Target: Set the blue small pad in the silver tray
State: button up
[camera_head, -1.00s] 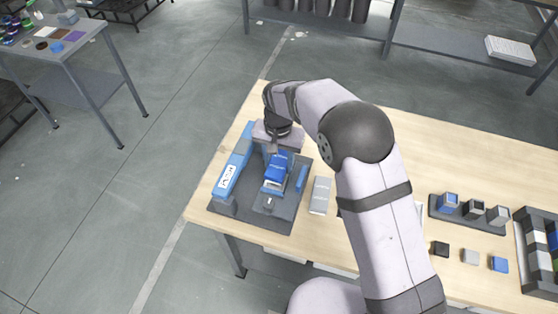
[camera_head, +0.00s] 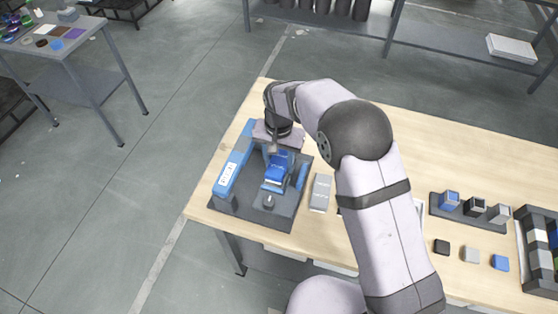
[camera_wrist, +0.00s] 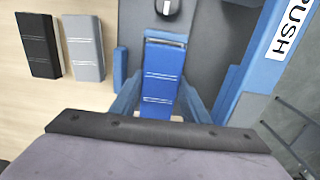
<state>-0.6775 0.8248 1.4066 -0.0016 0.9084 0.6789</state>
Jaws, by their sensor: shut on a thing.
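A blue small pad (camera_head: 500,264) lies on the table at the front right. Behind it a silver tray (camera_head: 499,213), a small open-topped box, stands on a dark rack. My gripper (camera_head: 275,152) is away from both, at the fixture on the left of the table. It is shut on a long blue block (camera_wrist: 161,75), which also shows in the head view (camera_head: 276,173). The block sits between blue uprights of the fixture. My wrist hides part of the grip.
The dark fixture base (camera_head: 228,208) carries a blue PUSH panel (camera_head: 230,172). A grey block (camera_head: 320,192) stands beside it. Black (camera_head: 441,247) and grey (camera_head: 470,255) pads lie left of the blue one. A dark bin (camera_head: 540,285) stands at the right edge.

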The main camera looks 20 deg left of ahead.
jog(key=shift+f, duration=0.4)
dwell(1.2)
jog(key=o, duration=1.2)
jog(key=shift+c, duration=0.2)
jog(key=shift+o, duration=0.6)
jog(key=o, duration=0.4)
jog(key=shift+c, duration=0.2)
jog(key=shift+r, duration=0.1)
jog(key=shift+r+p, duration=2.7)
jog(key=shift+r, duration=1)
